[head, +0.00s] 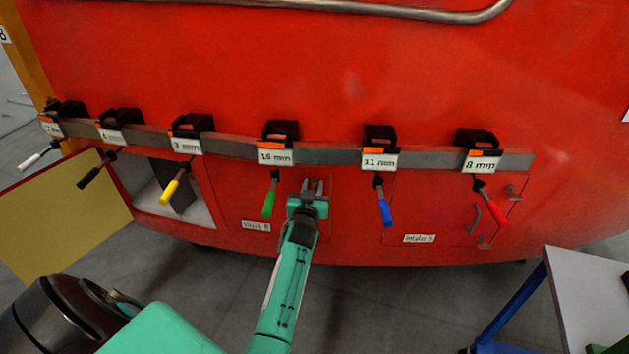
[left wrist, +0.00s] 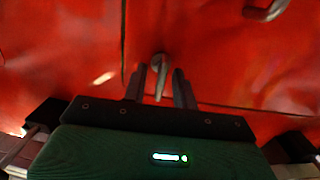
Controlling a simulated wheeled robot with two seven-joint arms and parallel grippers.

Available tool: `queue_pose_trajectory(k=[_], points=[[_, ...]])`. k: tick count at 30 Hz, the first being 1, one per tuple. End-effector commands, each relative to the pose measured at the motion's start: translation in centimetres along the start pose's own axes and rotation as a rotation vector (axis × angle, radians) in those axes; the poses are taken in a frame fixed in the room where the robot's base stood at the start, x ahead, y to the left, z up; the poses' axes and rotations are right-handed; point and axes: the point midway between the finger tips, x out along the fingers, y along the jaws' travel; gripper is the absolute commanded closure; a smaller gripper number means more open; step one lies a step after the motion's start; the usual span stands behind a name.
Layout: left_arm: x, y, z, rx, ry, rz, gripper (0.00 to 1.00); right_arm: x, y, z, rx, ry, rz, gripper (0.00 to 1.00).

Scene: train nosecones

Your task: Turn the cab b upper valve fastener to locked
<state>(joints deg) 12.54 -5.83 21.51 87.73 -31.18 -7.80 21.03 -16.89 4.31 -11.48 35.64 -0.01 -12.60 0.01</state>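My left gripper (head: 312,186) is at the red nosecone, beside the panel labelled Valve B (head: 256,226), at its right edge. In the left wrist view, its two dark fingers (left wrist: 159,86) stand apart. A grey turn fastener (left wrist: 160,62) with a round head and a short lever shows between them. The lever points back toward the palm, and the fingers do not visibly clamp it. In the head view the gripper hides this fastener. My right gripper is not in view.
Several coloured tools hang from a grey rail (head: 335,156) just above; the green (head: 269,196) and blue (head: 384,204) handles flank my gripper. An open yellow door (head: 62,222) is at left. Another panel with a handle (head: 473,218) is at right. A table (head: 592,290) stands lower right.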

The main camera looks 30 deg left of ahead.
Motion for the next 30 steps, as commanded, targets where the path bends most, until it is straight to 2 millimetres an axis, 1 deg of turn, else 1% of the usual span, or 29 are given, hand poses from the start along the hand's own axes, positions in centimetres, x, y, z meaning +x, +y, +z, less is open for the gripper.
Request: queue_pose_trajectory(k=[6,7,11,23,30], points=[[0.0,0.0,0.0,0.0,-0.001,0.0,0.72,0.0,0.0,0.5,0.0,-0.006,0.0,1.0],[0.0,0.0,0.0,0.0,-0.001,0.0,0.74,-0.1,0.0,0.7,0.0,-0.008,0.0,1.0],[0.0,0.0,0.0,0.0,0.0,0.0,0.99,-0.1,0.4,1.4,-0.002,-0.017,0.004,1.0],[0.0,0.0,0.1,0.021,-0.001,0.0,1.0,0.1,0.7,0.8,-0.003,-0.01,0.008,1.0],[0.0,0.2,0.2,0.134,-0.001,0.0,1.0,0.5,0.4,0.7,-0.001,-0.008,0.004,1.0]])
